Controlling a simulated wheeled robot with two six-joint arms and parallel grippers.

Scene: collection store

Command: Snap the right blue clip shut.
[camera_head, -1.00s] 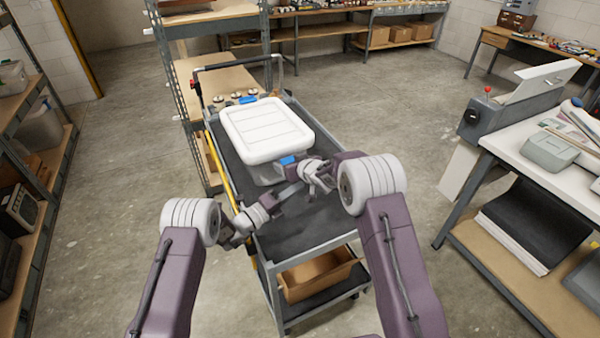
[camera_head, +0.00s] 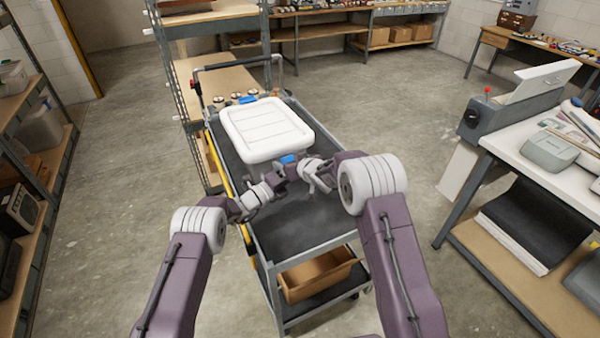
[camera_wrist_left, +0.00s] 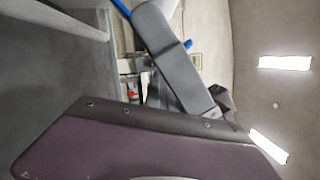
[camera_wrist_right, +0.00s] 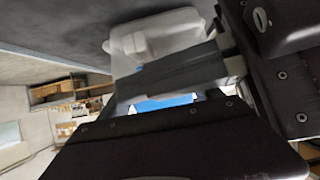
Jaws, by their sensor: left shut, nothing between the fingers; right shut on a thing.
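The white-lidded box (camera_head: 266,130) stands on the cart's top tray. The right blue clip (camera_head: 289,159) is at its near end; it also shows as a blue strip in the right wrist view (camera_wrist_right: 165,103). Whether its latch is down cannot be told. My right gripper (camera_head: 308,168) is shut at the box's near end, apparently on the box; its exact hold is hidden. My left gripper (camera_head: 280,180) is shut and empty, just in front of and below the clip; contact cannot be told. Its grey fingers show in the left wrist view (camera_wrist_left: 180,62), near blue pieces.
Another blue clip (camera_head: 248,99) is at the box's far end. The cart's dark tray (camera_head: 300,225) is bare in front of the box. A cardboard-coloured bin (camera_head: 318,275) sits on the lower shelf. A workbench (camera_head: 540,160) stands at right, shelving at left.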

